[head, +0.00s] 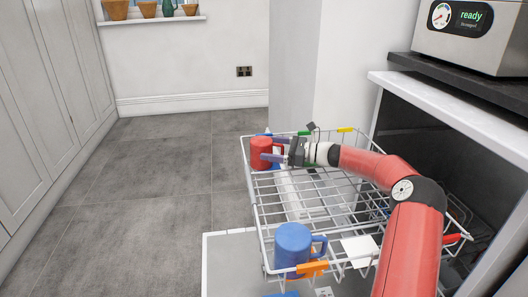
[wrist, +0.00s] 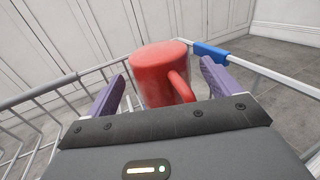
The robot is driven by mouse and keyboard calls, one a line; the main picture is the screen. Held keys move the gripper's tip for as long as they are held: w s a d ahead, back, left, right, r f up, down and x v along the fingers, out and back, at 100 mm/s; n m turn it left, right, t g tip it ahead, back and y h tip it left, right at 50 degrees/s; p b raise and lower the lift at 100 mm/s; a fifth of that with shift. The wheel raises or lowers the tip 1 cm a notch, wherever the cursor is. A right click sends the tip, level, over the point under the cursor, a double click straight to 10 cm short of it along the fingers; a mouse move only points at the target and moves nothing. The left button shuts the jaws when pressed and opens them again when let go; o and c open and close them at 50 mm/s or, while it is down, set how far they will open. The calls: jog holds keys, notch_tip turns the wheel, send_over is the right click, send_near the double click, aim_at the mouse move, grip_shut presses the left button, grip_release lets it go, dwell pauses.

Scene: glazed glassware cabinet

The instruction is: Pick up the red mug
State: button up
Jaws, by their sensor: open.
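The red mug (head: 261,153) stands at the far left corner of a white wire rack, with its handle on the right side in the head view. In the wrist view the red mug (wrist: 160,72) is straight ahead, its handle towards the lower right, and appears upside down with a closed top. My gripper (head: 275,152) is open, reaching in from the right. Its purple fingers (wrist: 165,85) lie to either side of the mug in the wrist view. I cannot tell whether they touch it. The mug's lower part is hidden behind my gripper in the wrist view.
The wire rack (head: 257,222) is pulled out from a dark cabinet opening. A blue mug (head: 293,246) stands at its near corner beside an orange clip (head: 312,268). A blue clip (wrist: 210,53) sits on the rim right of the red mug. Open floor (head: 160,190) lies left.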

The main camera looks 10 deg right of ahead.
jog(key=shift+w+a, duration=0.15)
jog(key=shift+a, duration=0.15)
jog(key=c, duration=1.3)
jog(key=shift+r, duration=0.1)
jog(key=shift+r, duration=0.1)
